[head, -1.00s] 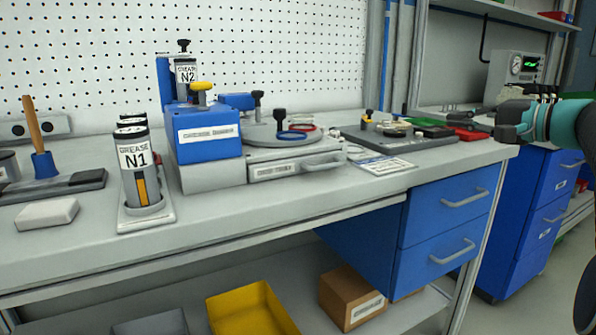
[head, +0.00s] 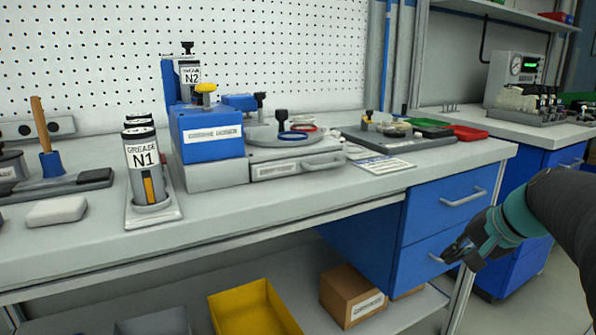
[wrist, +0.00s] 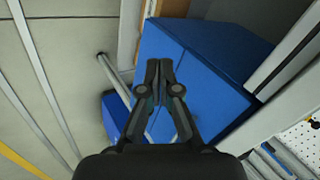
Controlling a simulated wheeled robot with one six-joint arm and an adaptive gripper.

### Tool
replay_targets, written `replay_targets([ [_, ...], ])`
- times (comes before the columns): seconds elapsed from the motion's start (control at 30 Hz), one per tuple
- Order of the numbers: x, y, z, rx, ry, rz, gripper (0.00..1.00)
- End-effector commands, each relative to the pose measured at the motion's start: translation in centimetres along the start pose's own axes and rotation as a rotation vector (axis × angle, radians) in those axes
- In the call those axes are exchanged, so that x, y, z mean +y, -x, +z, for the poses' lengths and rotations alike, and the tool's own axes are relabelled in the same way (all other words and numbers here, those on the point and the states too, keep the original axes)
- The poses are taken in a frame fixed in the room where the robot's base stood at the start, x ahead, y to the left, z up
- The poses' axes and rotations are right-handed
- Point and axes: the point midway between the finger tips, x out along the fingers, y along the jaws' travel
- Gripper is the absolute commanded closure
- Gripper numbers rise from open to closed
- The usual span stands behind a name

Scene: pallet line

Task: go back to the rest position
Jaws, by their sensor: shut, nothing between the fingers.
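My gripper (head: 462,252) is at the right of the head view, in front of the blue drawer unit (head: 428,262) under the bench. It is below the bench top and points left and downward. In the wrist view my gripper (wrist: 159,68) has its two fingers together with nothing between them. Behind the fingers the blue drawer unit (wrist: 215,65) fills the middle of that view. I cannot tell how far the fingertips are from the drawer handle.
The bench top (head: 335,195) holds a grease N1 cartridge (head: 146,170), a blue machine (head: 210,130) and a dark tray (head: 385,137). A yellow bin (head: 245,308) and a cardboard box (head: 350,295) lie on the lower shelf. Floor shows at the right.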

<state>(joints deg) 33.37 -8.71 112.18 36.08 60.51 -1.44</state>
Motion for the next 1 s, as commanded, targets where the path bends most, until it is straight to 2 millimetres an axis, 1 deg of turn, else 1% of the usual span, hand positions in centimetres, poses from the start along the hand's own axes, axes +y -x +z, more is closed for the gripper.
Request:
replay_targets([
  [0.03,0.8,-0.2,3.0,-0.01,0.068,0.067,1.0],
  [0.1,2.3,-0.5,6.2,-0.017,0.161,0.153,1.0],
  [0.2,4.2,-0.6,10.3,-0.023,0.302,0.253,1.0],
  [0.3,5.8,-0.4,14.0,-0.022,0.446,0.325,1.0],
  [0.4,6.9,-0.1,17.2,-0.019,0.587,0.367,1.0],
  [0.5,7.4,0.3,19.9,-0.015,0.703,0.376,1.0],
  [0.57,7.2,0.6,21.3,-0.01,0.754,0.362,1.0],
  [0.6,6.8,0.9,22.0,-0.004,0.78,0.345,1.0],
  [0.7,5.5,1.6,22.9,0.017,0.83,0.306,1.0],
  [0.8,5.0,1.7,23.5,0.017,0.854,0.29,1.0],
  [1.0,4.8,1.6,23.6,0.013,0.859,0.287,1.0],
])
